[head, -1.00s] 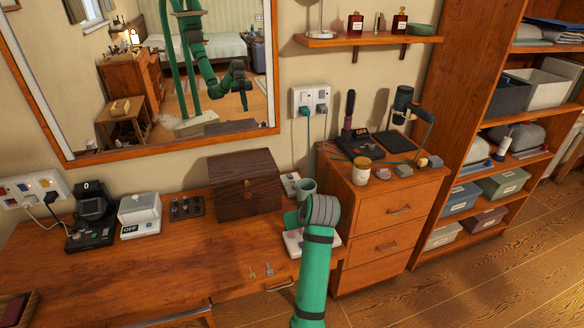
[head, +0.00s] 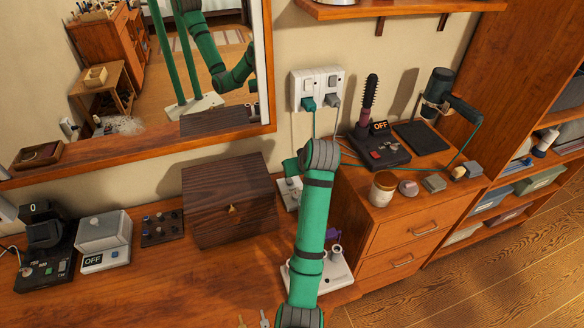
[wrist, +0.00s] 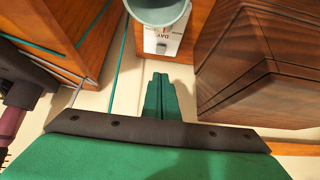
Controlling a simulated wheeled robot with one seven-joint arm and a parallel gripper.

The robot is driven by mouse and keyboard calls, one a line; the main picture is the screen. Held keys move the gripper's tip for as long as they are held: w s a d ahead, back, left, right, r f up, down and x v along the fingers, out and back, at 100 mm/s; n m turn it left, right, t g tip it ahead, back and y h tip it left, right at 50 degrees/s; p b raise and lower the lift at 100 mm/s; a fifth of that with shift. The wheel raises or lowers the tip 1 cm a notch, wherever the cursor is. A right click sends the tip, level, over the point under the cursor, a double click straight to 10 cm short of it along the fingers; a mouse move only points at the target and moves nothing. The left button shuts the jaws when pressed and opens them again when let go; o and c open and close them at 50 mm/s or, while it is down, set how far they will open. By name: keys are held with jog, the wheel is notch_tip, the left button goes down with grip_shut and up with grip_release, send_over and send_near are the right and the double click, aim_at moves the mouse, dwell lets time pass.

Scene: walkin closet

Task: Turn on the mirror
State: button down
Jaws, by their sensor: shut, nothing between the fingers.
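A large wood-framed wall mirror (head: 150,154) fills the upper left of the head view and reflects my arm and the room. No switch shows on the visible part of its frame. In the wrist view my gripper (wrist: 160,76) is shut and empty. Its green fingertips point towards a small white panel marked DAY (wrist: 163,42), apart from it as far as I can tell. A grey-green round cup-like thing (wrist: 160,10) partly covers that panel. In the head view my arm hides most of the gripper and the area around a white base (head: 288,194).
A dark wooden box (head: 228,205) stands close left of my arm. A drawer cabinet (head: 400,235) with a jar (head: 382,189) and a hairbrush device (head: 378,150) is at right. A wall outlet (head: 317,88) has cords hanging down. A white device (head: 335,280) sits behind my forearm.

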jog(key=shift+w, duration=0.4)
send_over(290, 181)
jog(key=s, duration=0.3)
jog(key=f, duration=0.7)
jog(key=shift+w+d+f, duration=0.25)
jog(key=shift+d+f, duration=0.05)
jog(key=shift+f, duration=0.05)
notch_tip(290, 181, down, 2)
jog(key=shift+s+f, duration=0.1)
jog(key=shift+f, duration=0.1)
jog(key=shift+d+f, duration=0.1)
jog(key=shift+f, duration=0.8)
